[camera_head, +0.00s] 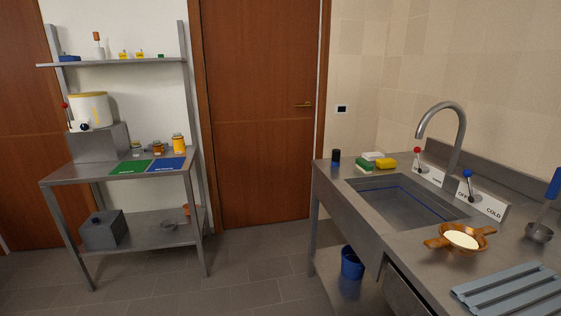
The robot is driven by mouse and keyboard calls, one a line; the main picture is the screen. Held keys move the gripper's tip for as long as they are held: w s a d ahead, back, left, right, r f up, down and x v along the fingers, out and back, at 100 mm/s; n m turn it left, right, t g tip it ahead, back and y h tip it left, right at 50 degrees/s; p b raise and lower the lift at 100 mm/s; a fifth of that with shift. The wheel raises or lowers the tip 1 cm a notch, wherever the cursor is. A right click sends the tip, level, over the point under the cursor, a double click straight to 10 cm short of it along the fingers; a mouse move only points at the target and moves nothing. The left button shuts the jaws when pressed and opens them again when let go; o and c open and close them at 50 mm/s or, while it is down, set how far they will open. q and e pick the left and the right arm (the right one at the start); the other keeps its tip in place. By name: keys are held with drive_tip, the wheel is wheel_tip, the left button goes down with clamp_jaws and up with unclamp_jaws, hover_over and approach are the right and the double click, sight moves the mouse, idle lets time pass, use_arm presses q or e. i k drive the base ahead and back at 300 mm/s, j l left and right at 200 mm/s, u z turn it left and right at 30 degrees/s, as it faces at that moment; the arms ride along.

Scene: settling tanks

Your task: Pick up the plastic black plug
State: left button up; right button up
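I cannot pick out the plastic black plug with certainty. A small dark upright cylinder (336,157) with a blue band stands at the far left corner of the sink counter; it is too small to tell if it is the plug. The sink basin (400,203) has a blue line around its inner walls, and I see no plug in the part of it that shows. Neither of my grippers is in view.
Sponges (386,163) lie behind the basin, beside the tap (459,135) and levers. A blue bucket (352,263) sits underneath. A metal table (64,174) stands left; the middle floor is clear.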

sight(335, 155)
drive_tip(key=i+j+u, duration=0.2)
drive_tip(key=i, duration=1.05)
drive_tip(key=i+j+u, duration=0.15)
drive_tip(key=i, duration=1.15)
